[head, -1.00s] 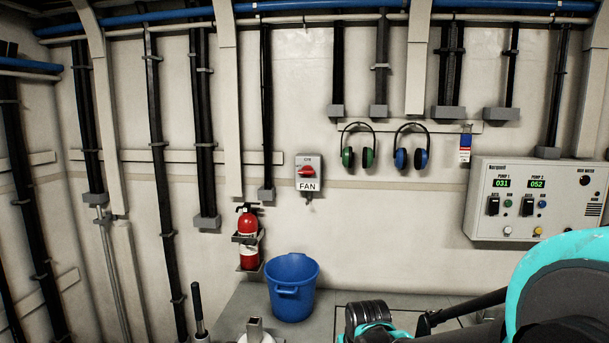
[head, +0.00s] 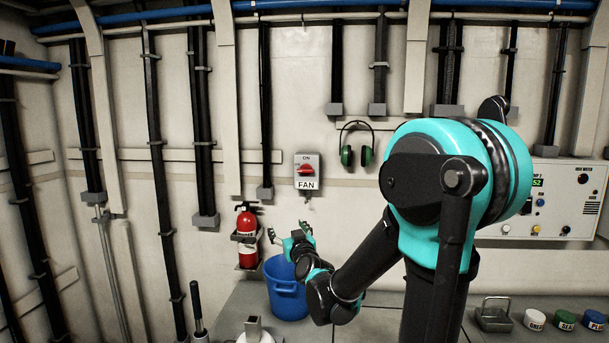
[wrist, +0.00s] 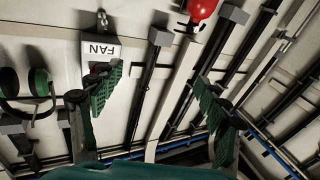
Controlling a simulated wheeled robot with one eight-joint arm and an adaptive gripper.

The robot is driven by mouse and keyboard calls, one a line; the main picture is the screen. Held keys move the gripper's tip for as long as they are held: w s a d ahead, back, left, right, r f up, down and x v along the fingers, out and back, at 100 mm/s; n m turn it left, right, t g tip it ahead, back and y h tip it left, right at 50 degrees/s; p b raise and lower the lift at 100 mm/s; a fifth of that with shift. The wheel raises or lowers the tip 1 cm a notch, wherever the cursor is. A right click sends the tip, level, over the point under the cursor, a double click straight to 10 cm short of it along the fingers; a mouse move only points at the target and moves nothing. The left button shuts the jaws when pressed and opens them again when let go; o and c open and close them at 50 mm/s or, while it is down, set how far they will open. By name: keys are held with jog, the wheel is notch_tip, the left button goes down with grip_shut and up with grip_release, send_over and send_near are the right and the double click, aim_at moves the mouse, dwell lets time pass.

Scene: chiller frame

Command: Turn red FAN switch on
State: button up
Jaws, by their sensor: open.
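The grey FAN switch box (head: 317,162) is on the wall, with a red rotary switch (head: 306,170) under the word ON and a white FAN label (head: 306,185) below. The red switch looks tilted. My gripper (head: 289,229) is open and empty, below the box and above a blue bucket in the head view. The wrist view is upside down; there my gripper (wrist: 160,98) has its green-padded fingers wide apart.
A red fire extinguisher (head: 247,236) hangs on the wall left of my gripper. The blue bucket (head: 287,301) stands below. Green earmuffs (head: 357,146) hang right of the box. My arm partly covers the pump panel (head: 566,205).

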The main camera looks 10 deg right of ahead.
jog(key=w+d+r+m+t+h, duration=0.3)
jog(key=w+r+m+t+h, duration=0.15)
jog(key=r+h, duration=0.2)
jog(key=m+g+h, duration=0.1)
jog(key=m+h, duration=0.1)
jog(key=h, duration=0.1)
send_near(305, 172)
jog(key=shift+n, duration=0.25)
jog(key=x, duration=0.9)
jog(key=shift+w+r, duration=0.1)
jog(key=shift+w, duration=0.15)
jog(key=shift+c, duration=0.6)
jog(key=c, duration=1)
jog(key=shift+c, duration=0.2)
